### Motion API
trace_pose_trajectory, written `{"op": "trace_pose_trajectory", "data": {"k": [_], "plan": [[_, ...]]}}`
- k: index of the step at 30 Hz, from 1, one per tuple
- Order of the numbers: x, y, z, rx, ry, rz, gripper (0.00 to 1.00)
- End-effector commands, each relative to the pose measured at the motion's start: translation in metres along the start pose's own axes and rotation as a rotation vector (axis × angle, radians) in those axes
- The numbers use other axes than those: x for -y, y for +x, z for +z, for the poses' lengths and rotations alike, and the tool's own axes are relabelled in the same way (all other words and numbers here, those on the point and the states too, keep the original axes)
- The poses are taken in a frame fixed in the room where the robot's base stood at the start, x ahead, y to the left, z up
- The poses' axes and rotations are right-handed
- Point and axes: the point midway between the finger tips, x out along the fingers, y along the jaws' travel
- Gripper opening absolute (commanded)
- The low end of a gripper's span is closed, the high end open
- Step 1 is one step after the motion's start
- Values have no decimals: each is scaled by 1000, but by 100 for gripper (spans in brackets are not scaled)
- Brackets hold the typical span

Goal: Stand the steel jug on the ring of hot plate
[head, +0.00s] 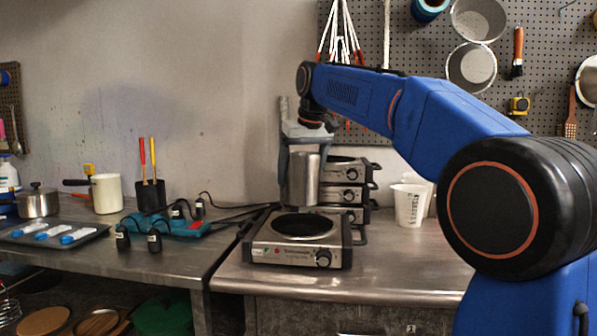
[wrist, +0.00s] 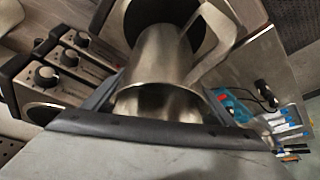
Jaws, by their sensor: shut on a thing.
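The steel jug (head: 304,180) is upright in my gripper (head: 303,142), its base just above the rear edge of the hot plate in the head view. My gripper is shut on the jug; one finger shows on each side of it. In the wrist view I look down past the jug (wrist: 162,58), whose handle (wrist: 222,38) points up and right. The hot plate (head: 290,256) stands at the front of the steel bench with its dark round ring (head: 303,225) bare. The ring also shows in the wrist view (wrist: 133,20), partly hidden by the jug.
More hot plates (head: 347,172) are stacked behind, close to the jug's right side. White paper cups (head: 408,206) stand further right.

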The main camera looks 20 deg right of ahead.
Motion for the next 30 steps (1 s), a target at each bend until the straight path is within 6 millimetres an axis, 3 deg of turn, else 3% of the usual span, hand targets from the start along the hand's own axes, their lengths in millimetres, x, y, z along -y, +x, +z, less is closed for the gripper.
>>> {"op": "trace_pose_trajectory", "data": {"k": [18,30], "plan": [[0,37,16,-2,0,0,30],[0,44,19,-2,0,0,30]]}}
